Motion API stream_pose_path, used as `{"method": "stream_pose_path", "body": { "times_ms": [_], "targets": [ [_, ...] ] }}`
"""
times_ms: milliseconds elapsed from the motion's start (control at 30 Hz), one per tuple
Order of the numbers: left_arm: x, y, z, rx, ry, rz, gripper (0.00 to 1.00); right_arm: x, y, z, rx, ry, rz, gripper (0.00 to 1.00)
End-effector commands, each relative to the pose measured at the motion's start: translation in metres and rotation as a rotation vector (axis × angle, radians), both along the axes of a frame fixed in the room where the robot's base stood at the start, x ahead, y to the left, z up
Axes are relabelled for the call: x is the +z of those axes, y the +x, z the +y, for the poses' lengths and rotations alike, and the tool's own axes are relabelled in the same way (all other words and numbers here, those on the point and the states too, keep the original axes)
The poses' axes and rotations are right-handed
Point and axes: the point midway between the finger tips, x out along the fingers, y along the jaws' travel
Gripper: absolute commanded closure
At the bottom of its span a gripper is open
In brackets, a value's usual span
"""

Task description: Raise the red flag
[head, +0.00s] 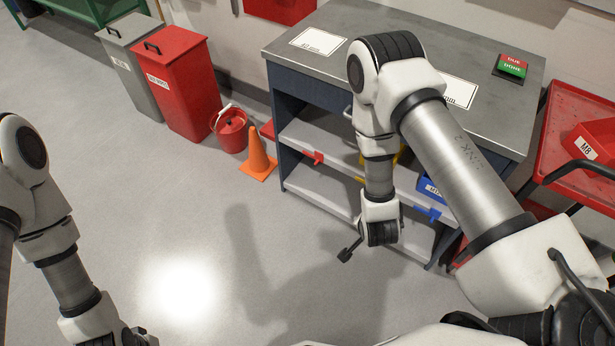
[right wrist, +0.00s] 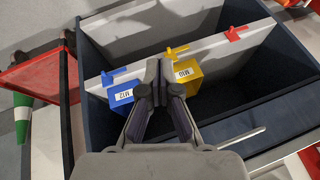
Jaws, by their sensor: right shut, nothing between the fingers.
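The red flag (head: 315,157) is a small red tab on the front edge of the bench's upper shelf, towards its left end. It also shows at the upper right of the right wrist view (right wrist: 237,33). My right gripper (head: 347,252) is in front of the bench, below and right of the flag. In the right wrist view its fingers (right wrist: 160,82) are together and empty, in front of the blue and yellow bins and apart from the red flag. My left gripper (head: 140,337) is at the bottom left, its fingers cut off by the frame edge.
A yellow flag (right wrist: 176,52) and a blue flag (right wrist: 113,75) sit on the same edge, by a yellow bin (right wrist: 187,72) and a blue bin (right wrist: 122,97). An orange cone (head: 258,155) and red bucket (head: 231,130) stand left of the bench. The floor in front is clear.

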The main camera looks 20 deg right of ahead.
Motion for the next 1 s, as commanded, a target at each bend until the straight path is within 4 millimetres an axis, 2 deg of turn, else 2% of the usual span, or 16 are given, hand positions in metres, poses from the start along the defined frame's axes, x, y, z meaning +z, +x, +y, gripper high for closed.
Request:
{"method": "stream_pose_path", "body": {
  "times_ms": [33,67,167,200,300,400,500,700,867,1000],
  "targets": [
    [-0.016,0.0,0.0,0.0,0.0,-0.001,0.69,-0.014,0.022,-0.004,-0.081,0.016,-0.077,1.0],
    [-0.023,0.001,0.0,0.0,0.0,-0.002,0.69,-0.019,0.037,-0.007,-0.142,0.031,-0.134,1.0],
    [-0.055,0.002,0.0,0.0,0.001,-0.006,0.69,-0.037,0.098,-0.018,-0.376,0.113,-0.38,1.0],
    [-0.074,0.003,0.001,-0.001,0.001,-0.007,0.69,-0.045,0.127,-0.022,-0.481,0.166,-0.507,1.0],
    [-0.118,0.004,0.001,-0.001,0.002,-0.011,0.69,-0.058,0.189,-0.028,-0.699,0.326,-0.81,1.0],
    [-0.158,0.005,0.001,-0.002,0.004,-0.015,0.69,-0.066,0.235,-0.029,-0.85,0.496,-1.064,1.0],
    [-0.199,0.007,0.001,-0.002,0.004,-0.019,0.69,-0.076,0.268,-0.026,-0.953,0.662,-1.271,1.0],
    [-0.279,0.009,0.002,-0.001,0.005,-0.025,0.69,-0.107,0.308,-0.011,-1.076,0.972,-1.58,1.0],
    [-0.344,0.011,0.002,-0.001,0.005,-0.03,0.69,-0.142,0.325,0.005,-1.131,1.189,-1.751,1.0],
    [-0.4,0.012,0.002,-0.001,0.006,-0.033,0.69,-0.18,0.333,0.021,-1.163,1.349,-1.855,1.0]
  ]
}}
